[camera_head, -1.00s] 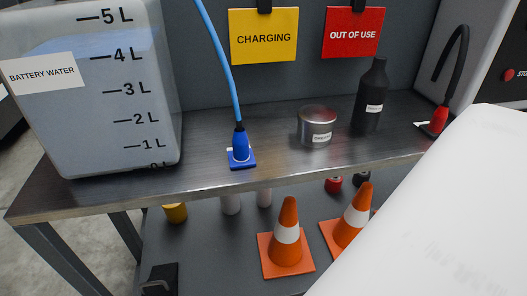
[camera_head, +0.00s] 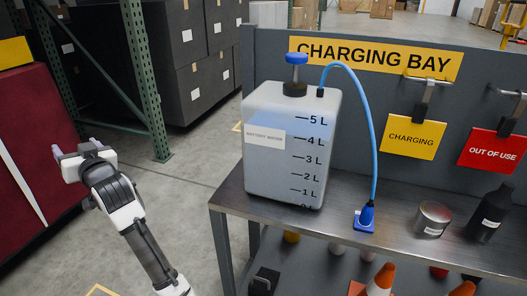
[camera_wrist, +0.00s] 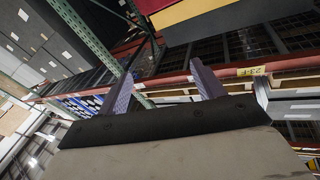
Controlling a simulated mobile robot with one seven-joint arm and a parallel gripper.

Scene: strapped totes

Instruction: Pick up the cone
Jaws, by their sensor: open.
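Two orange cones with white bands stand on the lower shelf of the workbench, cut off by the bottom edge of the head view. The nearer cone (camera_head: 380,281) shows its tip, band and part of its base; the other cone (camera_head: 463,289) shows only its top. My gripper (camera_head: 66,146) is raised at the left of the head view, well away from the cones and bench. In the wrist view its two fingers (camera_wrist: 162,88) are spread apart with nothing between them.
The workbench top (camera_head: 290,217) holds a battery water tank (camera_head: 268,170), a blue plug (camera_head: 366,217), a tin (camera_head: 432,219) and a black bottle (camera_head: 488,212). A green rack post (camera_head: 142,80) and dark red block (camera_head: 32,150) stand near my gripper. Floor between is clear.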

